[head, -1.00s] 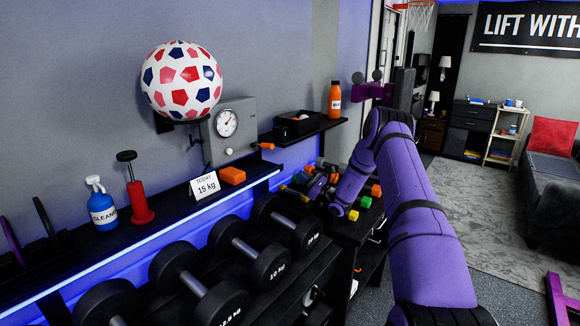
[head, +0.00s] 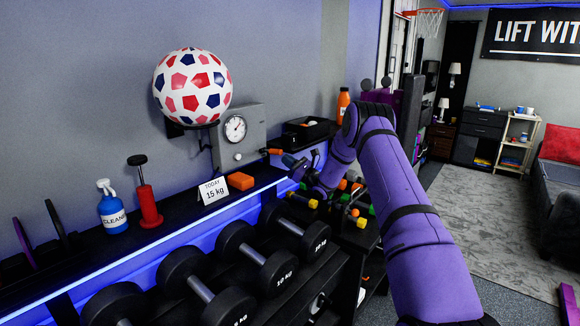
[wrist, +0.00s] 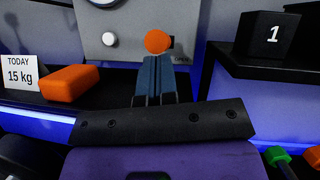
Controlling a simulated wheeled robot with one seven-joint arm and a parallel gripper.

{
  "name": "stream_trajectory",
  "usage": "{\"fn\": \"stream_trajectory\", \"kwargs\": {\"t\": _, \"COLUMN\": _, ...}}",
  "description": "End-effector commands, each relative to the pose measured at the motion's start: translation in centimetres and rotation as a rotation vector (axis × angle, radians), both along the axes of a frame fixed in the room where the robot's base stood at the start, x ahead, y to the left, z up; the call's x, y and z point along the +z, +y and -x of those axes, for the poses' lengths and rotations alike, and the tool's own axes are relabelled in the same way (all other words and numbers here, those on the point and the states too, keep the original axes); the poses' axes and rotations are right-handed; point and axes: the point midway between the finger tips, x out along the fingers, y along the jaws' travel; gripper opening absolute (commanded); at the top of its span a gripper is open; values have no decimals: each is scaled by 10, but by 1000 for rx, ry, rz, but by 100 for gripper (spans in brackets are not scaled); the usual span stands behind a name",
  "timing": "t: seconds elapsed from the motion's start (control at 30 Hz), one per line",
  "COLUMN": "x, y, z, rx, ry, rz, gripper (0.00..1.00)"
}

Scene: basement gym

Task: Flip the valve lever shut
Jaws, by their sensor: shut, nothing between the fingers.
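The valve lever has an orange end (head: 272,151) and sticks out at the lower right of the grey gauge box (head: 252,130). In the wrist view the round orange end (wrist: 157,41) faces me, with a partly covered "OPEN" label to its right. My gripper (head: 287,157) is shut and empty, just right of the lever's end in the head view. In the wrist view its blue fingers (wrist: 156,62) point at the orange end and overlap its lower edge; I cannot tell whether they touch. The lever's shaft is hidden behind its end and the fingers.
An orange block (head: 240,181) and a "15 kg" card (head: 213,191) stand on the shelf left of my gripper. A black box marked 1 (wrist: 272,35) sits on a shelf to the right. Dumbbells (head: 263,262) line the rack below. A patterned ball (head: 192,85) rests above.

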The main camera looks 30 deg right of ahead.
Motion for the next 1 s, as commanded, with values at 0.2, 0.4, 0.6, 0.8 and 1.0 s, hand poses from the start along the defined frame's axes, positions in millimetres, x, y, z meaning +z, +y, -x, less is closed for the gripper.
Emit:
{"fn": "stream_trajectory", "kwargs": {"t": 0.2, "x": 0, "y": 0, "z": 0, "rx": 0, "ry": 0, "rz": 0, "gripper": 0}}
{"fn": "stream_trajectory", "kwargs": {"t": 0.4, "x": 2, "y": 0, "z": 0, "rx": 0, "ry": 7, "rz": 4, "gripper": 0}}
{"fn": "stream_trajectory", "kwargs": {"t": 0.6, "x": 8, "y": 0, "z": 1, "rx": 1, "ry": 47, "rz": 19, "gripper": 0}}
{"fn": "stream_trajectory", "kwargs": {"t": 0.8, "x": 12, "y": 0, "z": 1, "rx": 1, "ry": 73, "rz": 28, "gripper": 0}}
{"fn": "stream_trajectory", "kwargs": {"t": 1.0, "x": 20, "y": -1, "z": 1, "rx": -1, "ry": 121, "rz": 48, "gripper": 0}}
